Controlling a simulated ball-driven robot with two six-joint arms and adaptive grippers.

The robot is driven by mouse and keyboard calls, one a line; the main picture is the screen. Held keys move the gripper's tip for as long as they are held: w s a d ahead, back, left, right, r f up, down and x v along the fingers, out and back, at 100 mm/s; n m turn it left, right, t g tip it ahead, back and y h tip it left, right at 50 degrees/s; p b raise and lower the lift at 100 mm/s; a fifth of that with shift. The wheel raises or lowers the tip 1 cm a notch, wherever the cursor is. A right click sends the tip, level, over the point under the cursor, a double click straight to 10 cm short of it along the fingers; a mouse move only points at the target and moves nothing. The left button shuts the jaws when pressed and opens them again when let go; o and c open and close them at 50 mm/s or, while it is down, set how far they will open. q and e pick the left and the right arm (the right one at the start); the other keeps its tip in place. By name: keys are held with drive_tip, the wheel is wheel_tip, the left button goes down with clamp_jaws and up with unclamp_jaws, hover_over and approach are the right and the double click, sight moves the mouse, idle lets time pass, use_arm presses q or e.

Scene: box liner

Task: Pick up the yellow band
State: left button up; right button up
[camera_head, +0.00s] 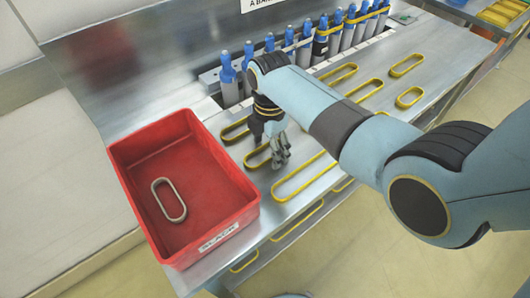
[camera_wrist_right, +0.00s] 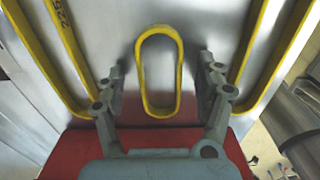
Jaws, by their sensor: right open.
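A small yellow band (camera_head: 250,163) lies flat on the steel table under my right gripper (camera_head: 281,157) in the head view, partly hidden by it. In the right wrist view the small yellow band (camera_wrist_right: 141,75) sits between the two spread fingers of my right gripper (camera_wrist_right: 161,68), with a gap on each side. The right gripper is open and holds nothing. I cannot tell its exact height above the table. My left gripper is not in view.
A red bin (camera_head: 203,180) labelled SLACK stands left of the gripper with a grey band (camera_head: 158,200) inside. Several other yellow bands, such as a long one (camera_head: 302,177), lie around. Blue-topped posts (camera_head: 228,75) line the back. The table's front edge is close.

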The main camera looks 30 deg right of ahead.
drive_tip(key=c, duration=1)
drive_tip(key=shift+r, duration=0.5)
wheel_tip(320, 180, up, 3)
drive_tip(key=shift+f, duration=0.1)
drive_tip(key=s+d+r, duration=0.1)
drive_tip(key=s+r, duration=0.1)
drive_tip(key=s, duration=0.1)
drive_tip(key=s+d+r+p, duration=0.1)
drive_tip(key=s+d+r, duration=0.1)
drive_tip(key=s+r, duration=0.1)
drive_tip(key=s+d+r, duration=0.1)
drive_tip(key=s+r, duration=0.1)
drive_tip(key=s, duration=0.3)
drive_tip(key=shift+d+r, duration=0.15)
drive_tip(key=shift+d, duration=0.05)
